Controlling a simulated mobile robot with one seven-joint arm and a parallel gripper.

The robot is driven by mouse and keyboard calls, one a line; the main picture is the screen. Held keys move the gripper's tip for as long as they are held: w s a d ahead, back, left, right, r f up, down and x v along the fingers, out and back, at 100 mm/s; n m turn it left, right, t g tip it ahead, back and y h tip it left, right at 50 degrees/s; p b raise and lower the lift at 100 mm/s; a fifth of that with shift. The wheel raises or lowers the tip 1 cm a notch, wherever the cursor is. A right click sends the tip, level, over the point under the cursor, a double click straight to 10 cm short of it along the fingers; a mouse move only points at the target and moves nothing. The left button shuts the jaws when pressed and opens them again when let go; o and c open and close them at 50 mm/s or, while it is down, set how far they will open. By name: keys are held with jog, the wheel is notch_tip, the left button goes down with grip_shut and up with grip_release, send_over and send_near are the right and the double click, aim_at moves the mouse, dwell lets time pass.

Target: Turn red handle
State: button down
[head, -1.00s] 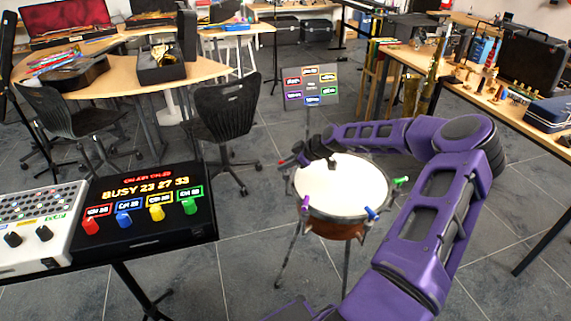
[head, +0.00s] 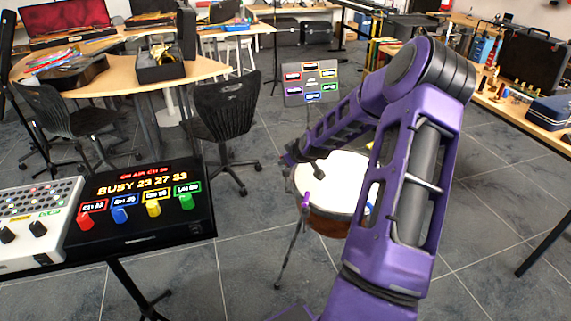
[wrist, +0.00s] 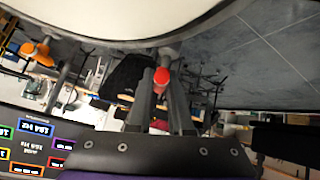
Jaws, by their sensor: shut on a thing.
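The drum (head: 325,176), with a white head and a brown shell, stands on a thin stand in the head view. Coloured handles sit around its rim. The red handle (wrist: 161,76) shows in the wrist view just under the drum's rim, between the two fingers of my gripper (wrist: 162,95), which is shut on it. In the head view my gripper (head: 289,158) is at the drum's far left edge, and I cannot make out the red handle there. An orange handle (wrist: 38,53) shows at left in the wrist view. A purple handle (head: 306,200) faces the head camera.
A sign with coloured labels (head: 311,81) stands behind the drum. A black console (head: 140,215) with coloured knobs is at front left. A black chair (head: 224,108) stands left of the drum, and a long table (head: 540,137) is at right. Grey floor lies between.

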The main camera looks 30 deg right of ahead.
jog(key=m+h+b, duration=0.1)
jog(key=m+h, duration=0.1)
jog(key=shift+w+a+m, duration=0.1)
jog(key=shift+m, duration=0.2)
jog(key=m+h, duration=0.1)
jog(key=m+g+p, duration=0.1)
jog(key=shift+r+m+h, duration=0.2)
jog(key=shift+m+h, duration=0.1)
jog(key=shift+h, duration=0.1)
jog(key=m+g+h+p, duration=0.2)
jog(key=m+p, duration=0.1)
jog(key=p, duration=0.3)
jog(key=shift+r, duration=0.1)
jog(key=shift+m+g+h+p, duration=0.35)
jog(key=shift+m+p, duration=0.35)
jog(key=shift+p, duration=0.4)
jog(key=shift+d+f+m+p, duration=0.2)
jog(key=shift+f+m+p, duration=0.1)
jog(key=shift+p, duration=0.05)
jog(key=c, duration=0.8)
grip_release()
jog(key=shift+c, duration=0.2)
jog(key=shift+s+a, duration=0.1)
jog(key=shift+s, duration=0.1)
